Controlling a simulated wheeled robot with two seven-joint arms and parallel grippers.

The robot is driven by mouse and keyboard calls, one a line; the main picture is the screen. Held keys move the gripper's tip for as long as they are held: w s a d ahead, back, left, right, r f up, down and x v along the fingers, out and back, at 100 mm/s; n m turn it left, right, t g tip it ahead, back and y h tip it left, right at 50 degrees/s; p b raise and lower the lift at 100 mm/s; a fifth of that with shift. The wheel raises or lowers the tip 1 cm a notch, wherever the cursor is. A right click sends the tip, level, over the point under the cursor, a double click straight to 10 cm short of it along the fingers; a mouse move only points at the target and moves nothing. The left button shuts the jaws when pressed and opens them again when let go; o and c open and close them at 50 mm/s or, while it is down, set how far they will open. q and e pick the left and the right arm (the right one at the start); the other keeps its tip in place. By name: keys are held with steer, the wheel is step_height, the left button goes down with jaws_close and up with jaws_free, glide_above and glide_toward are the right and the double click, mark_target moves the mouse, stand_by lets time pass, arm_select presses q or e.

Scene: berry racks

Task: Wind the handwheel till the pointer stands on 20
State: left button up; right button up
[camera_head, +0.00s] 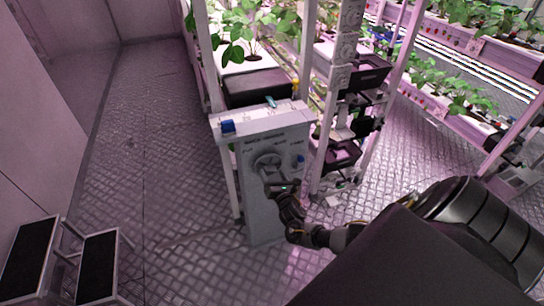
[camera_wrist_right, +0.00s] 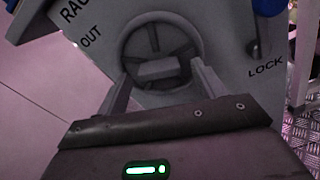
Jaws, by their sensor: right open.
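The handwheel (camera_head: 268,159) is a grey ring with spokes on the front of a pale cabinet (camera_head: 262,220). In the right wrist view the handwheel (camera_wrist_right: 161,28) fills the upper middle, with a block-like hub at its centre. My right gripper (camera_head: 280,186) is open in front of the wheel's lower part. In the wrist view its two fingers (camera_wrist_right: 162,78) stand apart, one on each side of the hub; I cannot tell whether they touch the wheel. No pointer or number 20 can be made out. My left gripper is not in view.
Plant racks (camera_head: 257,86) stand behind. Two dark-topped steps (camera_head: 100,262) are at lower left. The floor left of the cabinet is clear.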

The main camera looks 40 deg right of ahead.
steer(key=v, duration=0.9)
steer(key=shift+s, duration=0.15)
